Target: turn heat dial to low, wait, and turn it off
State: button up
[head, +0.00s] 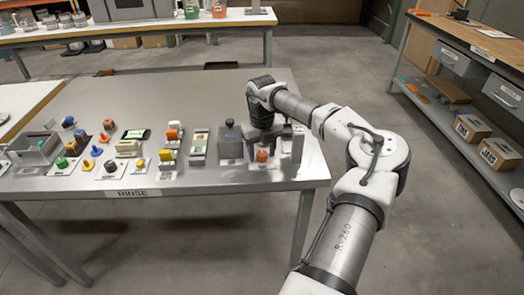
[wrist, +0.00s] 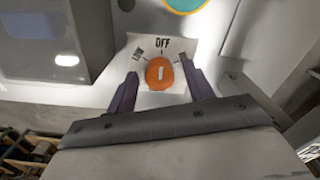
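The heat dial (wrist: 160,80) is an orange round knob on a white label plate (wrist: 183,47). Its white mark stands upright in the wrist view, in line with the word OFF above it. Smaller lettering is at the upper left, seemingly LOW, and at the right, too small to read surely. My gripper (wrist: 161,86) is open, with one dark finger on each side of the dial and small gaps between. In the head view the dial (head: 262,156) shows orange at the table's front edge under my gripper (head: 263,143), which points down.
A grey box-shaped unit (head: 231,143) with a dark knob stands just left of the dial. Several coloured knobs, blocks and panels fill the left of the grey table (head: 200,100). The table's back middle is clear. A shelf with boxes (head: 472,128) stands at the right.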

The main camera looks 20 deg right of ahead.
aim_at(262, 153)
notch_tip(262, 153, up, 14)
jog(key=b, duration=0.2)
dwell(0.4)
jog(key=shift+f, duration=0.1)
